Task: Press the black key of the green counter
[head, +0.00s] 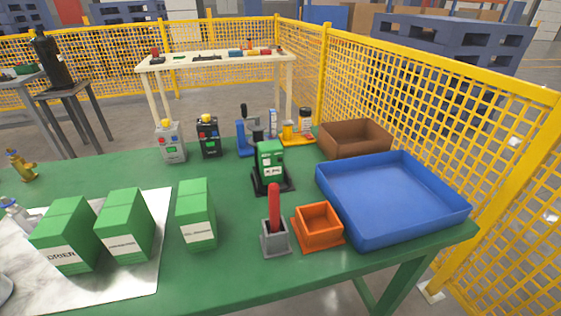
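The green counter (271,153) stands upright near the middle of the green table. It has a white label with dark marks on its front and a black base (273,187) under it. Small dark parts show on its upper front, but they are too small for me to tell which is the black key or whether it is pressed. Neither of my grippers can be made out in the head view, and nothing touches the counter.
A grey holder (275,240) with an upright red handle (274,208) stands in front of the counter. An orange bin (319,235), blue tray (443,212) and brown box (354,143) lie to the right. Green boxes (196,214) stand left. Some table is clear left of the counter.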

